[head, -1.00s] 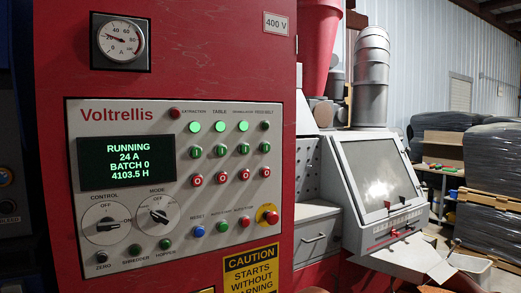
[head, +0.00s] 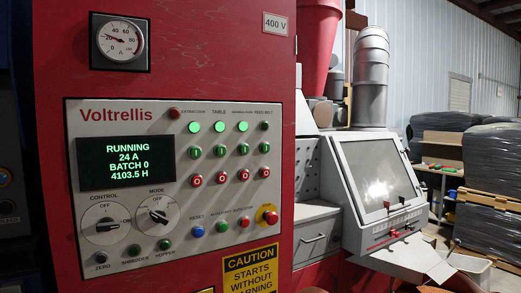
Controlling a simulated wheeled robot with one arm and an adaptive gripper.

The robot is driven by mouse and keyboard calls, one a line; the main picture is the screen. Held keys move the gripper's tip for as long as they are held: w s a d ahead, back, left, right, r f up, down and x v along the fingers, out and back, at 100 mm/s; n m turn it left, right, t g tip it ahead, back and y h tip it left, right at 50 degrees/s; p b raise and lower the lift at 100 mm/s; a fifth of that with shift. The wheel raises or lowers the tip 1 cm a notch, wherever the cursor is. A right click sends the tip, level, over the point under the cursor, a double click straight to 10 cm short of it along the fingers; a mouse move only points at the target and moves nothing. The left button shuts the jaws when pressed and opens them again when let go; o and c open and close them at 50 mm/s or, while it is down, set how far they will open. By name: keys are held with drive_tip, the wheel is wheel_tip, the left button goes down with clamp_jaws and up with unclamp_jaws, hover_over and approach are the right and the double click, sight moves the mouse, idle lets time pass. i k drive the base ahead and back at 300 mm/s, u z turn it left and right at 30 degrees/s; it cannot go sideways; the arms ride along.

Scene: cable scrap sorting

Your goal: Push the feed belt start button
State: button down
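The grey Voltrellis control panel (head: 150,240) is on a red cabinet at the left of the head view. The feed belt column is the rightmost of the upper button columns. Its green start button (head: 264,147) sits under a dark lamp (head: 264,126) and above a red stop button (head: 264,172). The lamps over the other three columns are lit green. The display (head: 127,163) reads RUNNING, 24 A, BATCH 0, 4103.5 H. My gripper is not in view, and nothing covers the start button.
A red emergency stop on a yellow base (head: 269,216) is low on the panel's right side, with blue, green and red buttons to its left. A grey machine with a sloped window (head: 383,175) stands right of the cabinet. Dark wrapped stacks (head: 489,220) are farther back.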

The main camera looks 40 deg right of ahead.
sight(265, 148)
drive_tip(key=k, duration=1.35)
drive_tip(key=u, duration=0.7)
drive_tip(key=i, duration=1.5)
drive_tip(key=z, duration=0.8)
